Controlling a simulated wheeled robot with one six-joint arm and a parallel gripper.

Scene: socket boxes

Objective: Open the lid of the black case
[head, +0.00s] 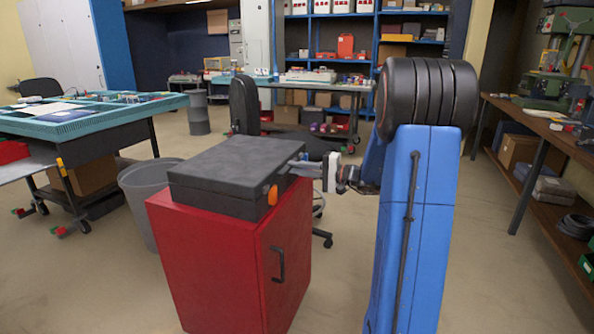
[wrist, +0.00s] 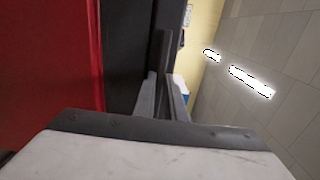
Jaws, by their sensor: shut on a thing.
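The black case (head: 222,187) lies flat on top of the red cabinet, with its lid (head: 235,160) down. An orange part (head: 272,195) sits on its front right side. My gripper (head: 299,161) reaches in from the right, at the right edge of the case. In the wrist view the two fingers of my gripper (wrist: 163,82) are closed on a narrow dark piece at the lid's edge. The dark case (wrist: 126,40) fills the upper middle there. The exact part between the fingers is hard to make out.
The red cabinet (head: 215,255) has a dark door handle and also fills the left of the wrist view (wrist: 50,60). A grey bin (head: 143,195) stands left of it. An office chair (head: 243,108) is behind. A workbench (head: 540,120) runs along the right.

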